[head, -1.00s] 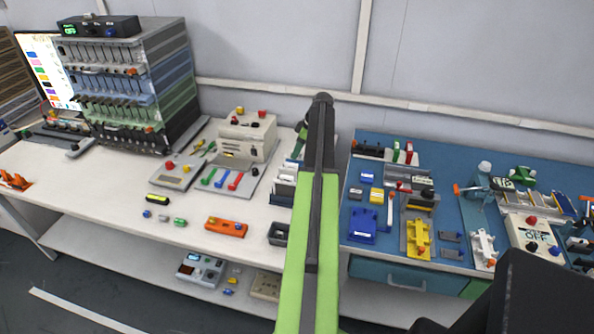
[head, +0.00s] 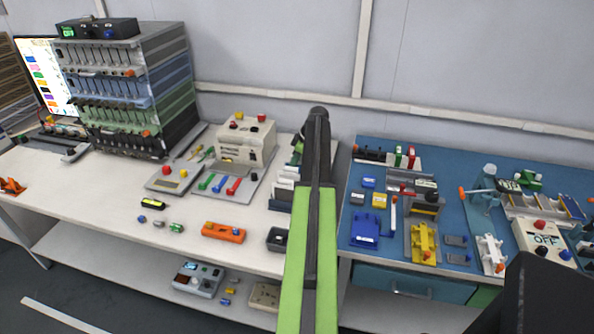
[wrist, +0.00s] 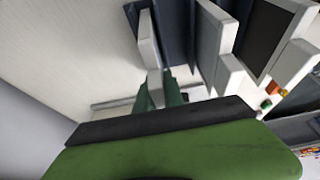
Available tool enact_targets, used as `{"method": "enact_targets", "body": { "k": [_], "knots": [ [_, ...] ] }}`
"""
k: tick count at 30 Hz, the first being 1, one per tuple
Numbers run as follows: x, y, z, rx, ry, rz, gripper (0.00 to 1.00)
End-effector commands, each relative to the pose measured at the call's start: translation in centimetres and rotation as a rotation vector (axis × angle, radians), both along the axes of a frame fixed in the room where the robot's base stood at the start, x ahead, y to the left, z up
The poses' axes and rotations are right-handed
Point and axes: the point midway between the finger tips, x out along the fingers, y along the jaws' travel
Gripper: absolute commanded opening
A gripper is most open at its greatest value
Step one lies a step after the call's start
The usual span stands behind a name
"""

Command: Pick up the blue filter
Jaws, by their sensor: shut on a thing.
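In the wrist view my gripper (wrist: 160,97) shows as two dark green fingers closed around a pale tab. The tab appears to belong to a white-edged panel (wrist: 149,42) with a dark blue-grey face. I cannot tell for certain that this panel is the blue filter. Similar white-edged panels (wrist: 215,30) stand just to its right, apart from the fingers. In the head view these panels are white upright slabs (head: 283,188) in a rack left of my arm. My arm hides the gripper's tips and part of the rack there.
A beige machine (head: 248,140) stands left of the rack, and a dark tray (head: 278,239) lies in front of it. An orange block (head: 223,232) lies on the white bench. The blue bench (head: 375,265) at right is crowded with small parts. Bare bench (head: 95,200) shows at left.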

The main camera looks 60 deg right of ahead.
Motion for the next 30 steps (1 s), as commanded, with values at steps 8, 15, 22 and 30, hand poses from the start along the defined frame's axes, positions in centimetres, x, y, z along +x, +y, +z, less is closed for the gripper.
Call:
{"method": "enact_targets", "body": {
  "k": [8, 15, 22, 30],
  "knots": [
    [0.0, 0.0, 0.0, 0.0, 0.0, 0.0, 0.0],
    [0.0, 0.0, 1.6, 0.0, 0.0, 0.001, 0.0],
    [-0.3, -0.1, 5.3, 0.0, 0.0, -0.001, 0.0],
    [-6.6, -2.0, 8.9, 0.0, 0.0, -0.002, 0.0]
  ]
}}
